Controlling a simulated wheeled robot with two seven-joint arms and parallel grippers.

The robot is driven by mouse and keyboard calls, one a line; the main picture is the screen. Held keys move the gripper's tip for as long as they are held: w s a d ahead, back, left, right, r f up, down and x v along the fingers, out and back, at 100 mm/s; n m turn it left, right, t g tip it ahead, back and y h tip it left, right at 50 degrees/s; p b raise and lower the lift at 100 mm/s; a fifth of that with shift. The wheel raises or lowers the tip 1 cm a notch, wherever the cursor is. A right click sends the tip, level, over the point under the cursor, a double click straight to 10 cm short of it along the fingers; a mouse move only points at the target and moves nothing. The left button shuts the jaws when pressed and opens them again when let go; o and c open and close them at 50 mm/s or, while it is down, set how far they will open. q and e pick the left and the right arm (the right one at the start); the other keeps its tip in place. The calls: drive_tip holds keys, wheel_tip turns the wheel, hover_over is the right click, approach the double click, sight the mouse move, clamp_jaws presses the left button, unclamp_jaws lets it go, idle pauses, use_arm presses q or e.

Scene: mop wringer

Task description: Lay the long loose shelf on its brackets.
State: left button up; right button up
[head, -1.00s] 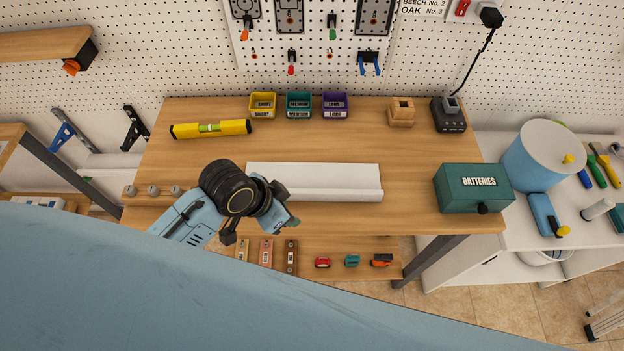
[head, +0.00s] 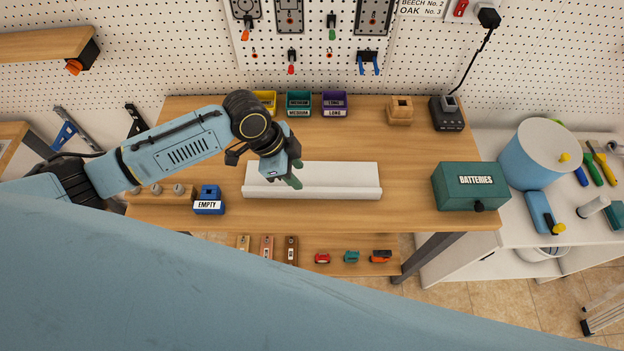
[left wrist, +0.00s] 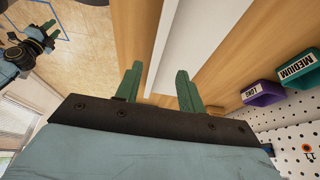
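A long white board with a raised front lip (head: 330,180), which looks like the loose shelf, lies on the workbench. It also shows in the left wrist view (left wrist: 195,35), beyond the fingers. My left gripper (head: 295,178) is over the board's left part, pointing down. Its green fingers (left wrist: 158,88) are apart with nothing held between them; I cannot tell whether they touch the board. A blue bracket (head: 66,133) and a black bracket (head: 136,122) are on the wall at left. My right gripper (left wrist: 50,32) shows small in the left wrist view; its opening is unclear.
A green BATTERIES box (head: 470,187) stands right of the board. Small bins (head: 299,104), a wooden block (head: 399,111) and a charger (head: 446,113) line the back. The bench (head: 370,140) is clear behind the board.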

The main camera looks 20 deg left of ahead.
sight(311, 189)
use_arm(q)
drive_tip(key=x, duration=0.5)
drive_tip(key=shift+s+d+f+p, duration=0.1)
drive_tip(key=shift+d+f+p, duration=0.2)
drive_tip(key=shift+d, duration=0.25)
drive_tip(key=shift+d+f, duration=0.15)
drive_tip(key=shift+f, duration=0.3)
clamp_jaws()
